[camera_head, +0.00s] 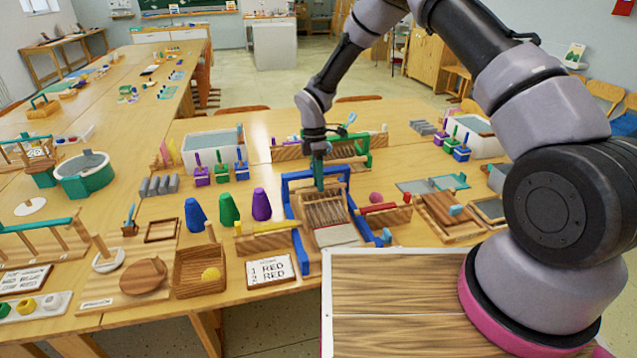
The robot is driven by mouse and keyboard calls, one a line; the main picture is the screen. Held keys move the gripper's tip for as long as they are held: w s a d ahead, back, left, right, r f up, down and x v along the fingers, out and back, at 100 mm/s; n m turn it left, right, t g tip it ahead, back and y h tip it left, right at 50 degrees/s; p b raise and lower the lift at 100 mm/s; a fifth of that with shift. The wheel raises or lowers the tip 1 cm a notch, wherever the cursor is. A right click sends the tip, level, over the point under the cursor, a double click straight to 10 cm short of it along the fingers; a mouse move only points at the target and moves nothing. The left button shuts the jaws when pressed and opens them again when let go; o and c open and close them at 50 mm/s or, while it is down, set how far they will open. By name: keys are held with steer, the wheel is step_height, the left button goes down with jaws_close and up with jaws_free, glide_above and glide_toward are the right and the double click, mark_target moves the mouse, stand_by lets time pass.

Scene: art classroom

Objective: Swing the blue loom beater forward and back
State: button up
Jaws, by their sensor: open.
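The blue loom (291,193) stands on the table in the middle of the view. It has blue posts and a blue upper bar, a wooden slatted part (325,210) and a pale woven cloth (337,235) at its front. My gripper (318,180) points down at the upper part of the loom, near the middle of the blue bar. It is open. A teal upright piece shows at its tip. The fingers are small here, and I cannot tell whether they touch the bar or stand around it.
Blue, green and purple cones (229,208) stand left of the loom. A green-framed loom (364,150) stands close behind. Frames and trays crowd the right.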

steer(key=v, duration=1)
steer(key=s+d+r+m+t, duration=0.1)
steer(key=s+d+r+m, duration=0.1)
steer(key=d+r+m, duration=0.45)
steer(key=s+d+r+m+t+y, duration=0.1)
steer(key=s+d+r+t, duration=0.15)
steer(key=r, duration=0.75)
steer(key=s+d+r+m+t, duration=0.1)
steer(key=s+d+r+m, duration=0.1)
steer(key=d+r+m, duration=0.5)
steer(key=s+d+r+m+t, duration=0.1)
steer(key=s+d+r+m, duration=0.2)
steer(key=s, duration=0.3)
steer(key=s+d+r+m+t+y, duration=0.1)
steer(key=s+d+r+m+t, duration=0.1)
steer(key=s+d+r+m, duration=0.2)
steer(key=s+d+r+m+t, duration=0.2)
steer(key=s+d+r+m, duration=0.1)
steer(key=s, duration=0.6)
steer(key=shift+s+d+r+m+y, duration=0.2)
steer(key=shift+d+r+m+y, duration=0.25)
steer(key=shift+r, duration=0.15)
steer(key=shift+t, duration=0.25)
